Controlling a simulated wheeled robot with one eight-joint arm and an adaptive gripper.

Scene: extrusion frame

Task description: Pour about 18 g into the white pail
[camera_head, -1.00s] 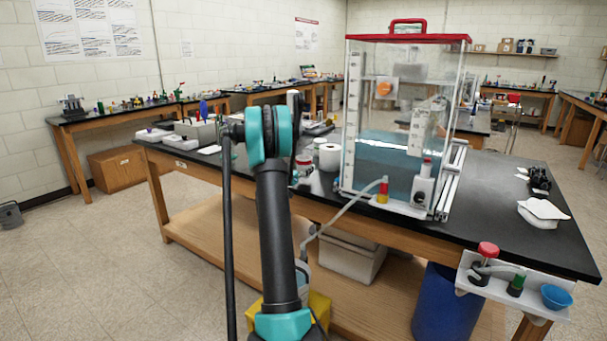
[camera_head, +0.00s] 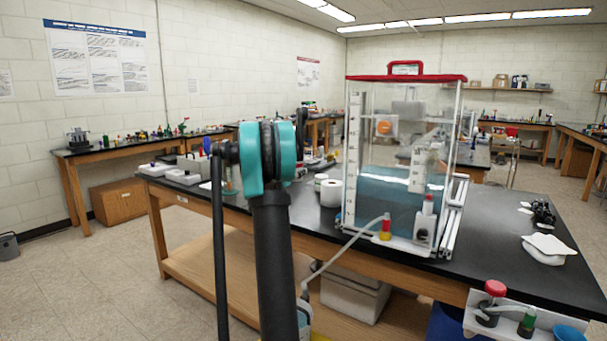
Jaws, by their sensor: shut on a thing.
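My arm rises through the middle of the view, and its teal joint (camera_head: 270,158) covers part of the black bench (camera_head: 490,240). My gripper is not visible; the arm hides whatever is at its end. I cannot make out the thing being poured from. No white pail can be told for sure. A white bowl-like container (camera_head: 543,258) with a white sheet over it stands at the bench's right side. A large white bin (camera_head: 352,298) sits on the shelf under the bench.
A clear tank (camera_head: 350,185) with a red lid and blue liquid stands on the bench. A hose (camera_head: 345,245) runs down from its front. A bracket with a red knob (camera_head: 495,288) sticks out at the front right. The bench's right part is mostly clear.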

